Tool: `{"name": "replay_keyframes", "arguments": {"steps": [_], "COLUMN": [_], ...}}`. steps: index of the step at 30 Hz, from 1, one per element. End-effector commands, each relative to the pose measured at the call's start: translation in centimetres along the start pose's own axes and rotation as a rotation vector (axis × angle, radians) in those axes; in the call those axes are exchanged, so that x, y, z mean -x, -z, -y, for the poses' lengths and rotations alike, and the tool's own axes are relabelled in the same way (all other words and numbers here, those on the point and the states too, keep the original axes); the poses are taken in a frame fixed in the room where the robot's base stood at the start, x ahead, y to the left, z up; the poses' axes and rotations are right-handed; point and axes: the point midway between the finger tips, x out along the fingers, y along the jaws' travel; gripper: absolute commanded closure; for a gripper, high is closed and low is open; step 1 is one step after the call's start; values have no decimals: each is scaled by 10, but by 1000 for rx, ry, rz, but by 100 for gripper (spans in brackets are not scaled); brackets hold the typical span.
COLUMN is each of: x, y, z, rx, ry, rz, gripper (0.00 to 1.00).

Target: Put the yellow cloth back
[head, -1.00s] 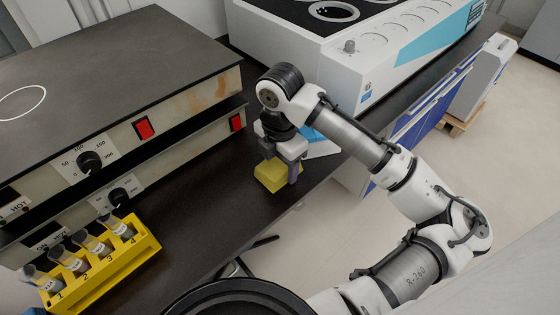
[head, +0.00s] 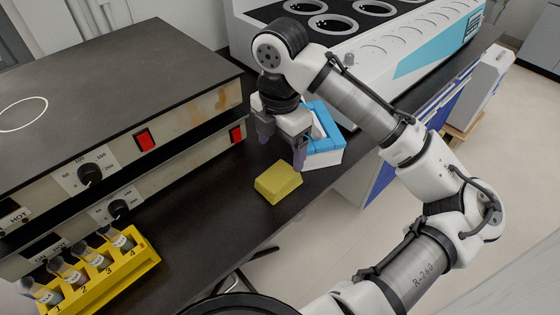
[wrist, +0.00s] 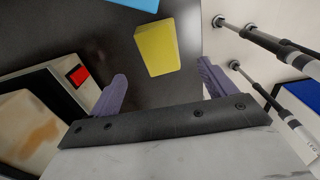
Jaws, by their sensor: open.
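The yellow cloth (head: 278,184), a folded block shape, lies flat on the black bench near its front edge. It also shows in the wrist view (wrist: 157,47), beyond the fingertips. My gripper (head: 283,153) is open and empty, raised above and behind the cloth and apart from it. In the wrist view, the two purple-grey fingers (wrist: 162,84) are spread wide, with the cloth in line with the gap between them.
A blue and white box (head: 323,140) stands just behind the cloth. A hot plate unit (head: 110,140) is at left, with a yellow rack (head: 100,284) of several tubes. A large white machine (head: 365,60) is behind. Bare bench (head: 205,210) lies left of the cloth.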

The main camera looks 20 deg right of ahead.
Motion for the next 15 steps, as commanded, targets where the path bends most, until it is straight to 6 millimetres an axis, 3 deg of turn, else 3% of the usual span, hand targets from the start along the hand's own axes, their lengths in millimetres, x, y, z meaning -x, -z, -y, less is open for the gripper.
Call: {"name": "replay_keyframes", "arguments": {"steps": [6,15], "x": [24,28], "y": [0,0], "z": [0,0], "rx": [0,0], "ry": [-1,-1], "rz": [1,-1], "gripper": [17,17]}}
